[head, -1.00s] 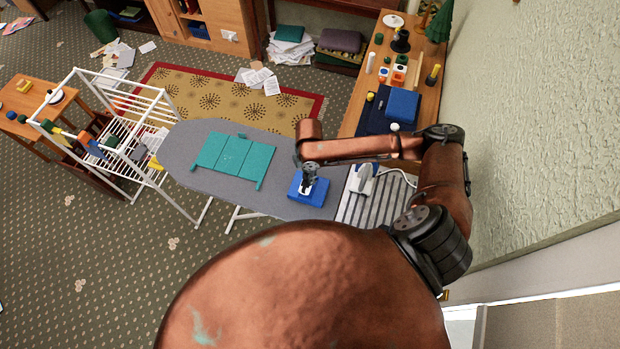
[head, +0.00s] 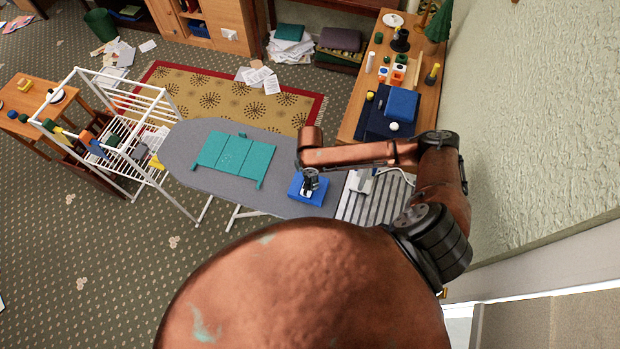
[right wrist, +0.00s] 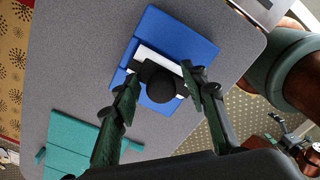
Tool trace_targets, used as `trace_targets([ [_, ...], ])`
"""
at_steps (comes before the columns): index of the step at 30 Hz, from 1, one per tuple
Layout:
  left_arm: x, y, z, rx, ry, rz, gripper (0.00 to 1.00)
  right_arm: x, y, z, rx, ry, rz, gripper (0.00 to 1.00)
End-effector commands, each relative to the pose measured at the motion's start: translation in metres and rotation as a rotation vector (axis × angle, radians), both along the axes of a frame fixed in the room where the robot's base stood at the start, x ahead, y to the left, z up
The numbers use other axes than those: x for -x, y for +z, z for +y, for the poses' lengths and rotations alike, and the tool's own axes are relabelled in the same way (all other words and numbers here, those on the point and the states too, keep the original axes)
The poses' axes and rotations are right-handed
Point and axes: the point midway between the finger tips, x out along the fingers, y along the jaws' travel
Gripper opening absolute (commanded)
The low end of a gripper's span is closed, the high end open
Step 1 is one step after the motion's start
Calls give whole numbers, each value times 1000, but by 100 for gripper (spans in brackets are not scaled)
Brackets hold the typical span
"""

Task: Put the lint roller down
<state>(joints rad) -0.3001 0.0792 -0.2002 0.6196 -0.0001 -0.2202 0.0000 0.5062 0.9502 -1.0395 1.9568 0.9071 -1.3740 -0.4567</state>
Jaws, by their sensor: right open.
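The lint roller (right wrist: 163,86) shows in the right wrist view as a round black end with a white part beside it. It rests on a blue folded cloth or block (right wrist: 182,42), which also shows in the head view (head: 296,189), on the grey ironing board (head: 190,153). My right gripper (right wrist: 160,74) is open, with one finger on each side of the black end; I cannot tell whether they touch it. In the head view, my right gripper (head: 311,182) is over the blue thing and largely hides the roller.
Teal folded cloth (head: 236,155) lies left on the board. An iron (head: 361,182) stands on the striped rest at the board's right end. A white drying rack (head: 110,130) stands left, and a cluttered wooden table (head: 428,88) stands behind right.

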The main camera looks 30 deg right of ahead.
Motion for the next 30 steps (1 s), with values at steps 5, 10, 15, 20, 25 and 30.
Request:
trace_targets([
  [5,0,0,0,0,0,0,100,0,1,0,0,0,0,40],
  [10,0,-2,0,0,0,0,100,-1,12,0,0,1,-2,40],
  [15,0,-7,0,0,0,-1,100,-2,44,-1,0,1,-5,40],
  [20,0,-12,0,0,0,-1,100,-1,79,0,0,1,-5,40],
  [25,0,-15,0,0,0,-1,100,-1,107,0,0,0,-3,40],
  [30,0,-16,0,0,0,-1,100,0,121,-1,0,-1,0,40],
])
